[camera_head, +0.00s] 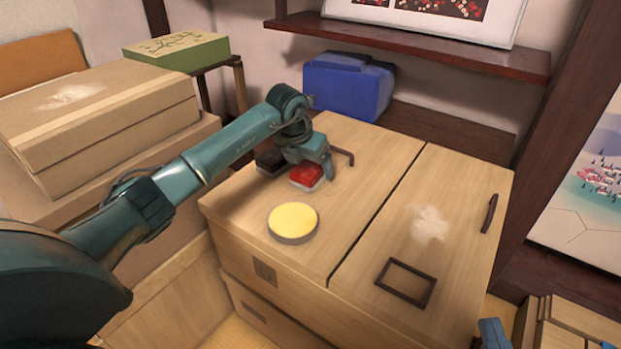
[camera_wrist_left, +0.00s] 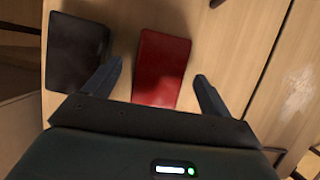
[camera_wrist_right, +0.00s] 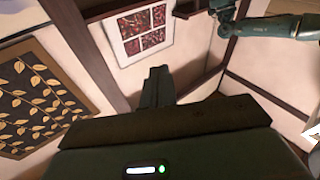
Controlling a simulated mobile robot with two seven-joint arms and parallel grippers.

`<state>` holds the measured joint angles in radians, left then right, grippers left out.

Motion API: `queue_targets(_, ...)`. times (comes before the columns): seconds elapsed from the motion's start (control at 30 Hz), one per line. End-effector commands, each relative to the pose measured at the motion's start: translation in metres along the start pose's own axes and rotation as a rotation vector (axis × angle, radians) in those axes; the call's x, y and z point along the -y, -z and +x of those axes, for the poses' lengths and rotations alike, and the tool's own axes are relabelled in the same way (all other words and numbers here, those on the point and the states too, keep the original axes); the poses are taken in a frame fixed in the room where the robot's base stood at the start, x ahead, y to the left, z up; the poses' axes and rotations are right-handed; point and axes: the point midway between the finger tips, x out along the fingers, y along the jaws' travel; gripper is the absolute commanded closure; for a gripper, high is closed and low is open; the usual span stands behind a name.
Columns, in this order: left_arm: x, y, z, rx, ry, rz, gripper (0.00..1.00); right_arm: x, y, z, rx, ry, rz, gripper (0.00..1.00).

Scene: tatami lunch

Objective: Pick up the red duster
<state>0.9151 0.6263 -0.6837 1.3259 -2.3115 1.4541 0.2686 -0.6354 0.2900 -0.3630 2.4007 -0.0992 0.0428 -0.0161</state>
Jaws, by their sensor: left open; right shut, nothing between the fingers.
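The red duster (camera_head: 307,174) lies on the light wooden cabinet top, next to a dark block (camera_head: 270,160). In the left wrist view the red duster (camera_wrist_left: 161,68) lies between the two spread fingers, with gaps on both sides. My left gripper (camera_head: 318,168) is open over the duster and partly hides it in the head view. I cannot tell exactly how high the fingers are above the top. The dark block (camera_wrist_left: 76,52) is left of the left finger. My right gripper (camera_wrist_right: 157,80) is shut and empty, away from the cabinet; part of it shows at the head view's bottom edge.
A round yellow-topped piece (camera_head: 293,221) sits in front of the duster. A dark rectangular frame (camera_head: 380,283) and a chalky smudge are on the cabinet's right half. A blue container (camera_head: 345,86) stands behind. Cardboard boxes (camera_head: 110,120) are stacked on the left.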

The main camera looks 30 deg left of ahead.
Motion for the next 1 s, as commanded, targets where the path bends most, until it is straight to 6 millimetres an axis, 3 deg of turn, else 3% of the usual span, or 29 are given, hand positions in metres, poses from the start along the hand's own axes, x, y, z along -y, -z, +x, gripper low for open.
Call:
queue_targets(0.03, 0.001, 0.001, 0.011, 0.001, 0.001, -0.002, 0.16, 0.001, -0.003, 0.000, -0.006, 0.002, 0.009, 1.00)
queue_targets(0.2, 0.000, 0.000, 0.022, 0.001, 0.000, -0.001, 0.16, 0.001, 0.004, 0.003, -0.023, 0.006, 0.026, 1.00)
queue_targets(1.0, -0.001, 0.002, 0.026, 0.002, 0.000, -0.001, 0.16, 0.001, 0.004, 0.003, -0.020, 0.008, 0.023, 1.00)
